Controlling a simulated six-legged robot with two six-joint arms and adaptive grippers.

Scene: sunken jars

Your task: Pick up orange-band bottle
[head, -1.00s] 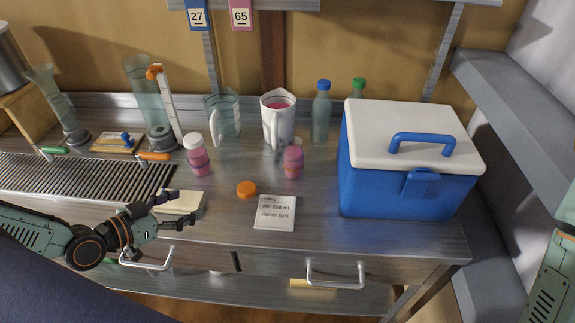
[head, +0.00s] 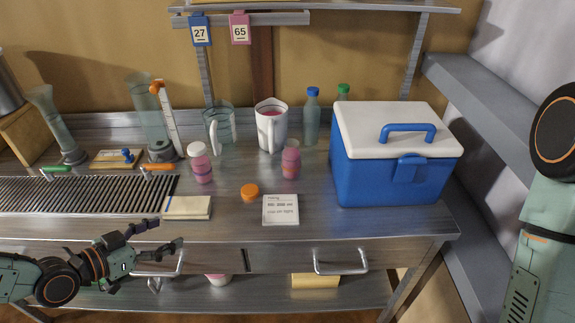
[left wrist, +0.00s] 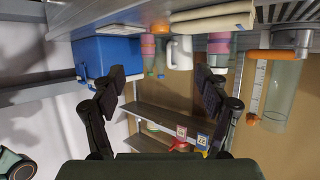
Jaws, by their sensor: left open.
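Two small bottles with pink contents stand on the steel bench in the head view. One pink bottle (head: 201,165) has a white cap and a bluish band. The other pink bottle (head: 291,160) stands uncapped-looking beside the white jug, its band a dull purple-pink. My left gripper (head: 168,232) is open and empty at the bench's front edge, left of and nearer than both bottles. In the left wrist view my open fingers (left wrist: 160,78) frame the bench upside down.
A blue cooler (head: 390,165) with a white lid stands at the right. A white jug (head: 271,128), a clear jug (head: 219,130) and a blue-capped bottle (head: 312,118) stand behind. A label card (head: 281,210) and a cream pad (head: 187,207) lie near the front edge.

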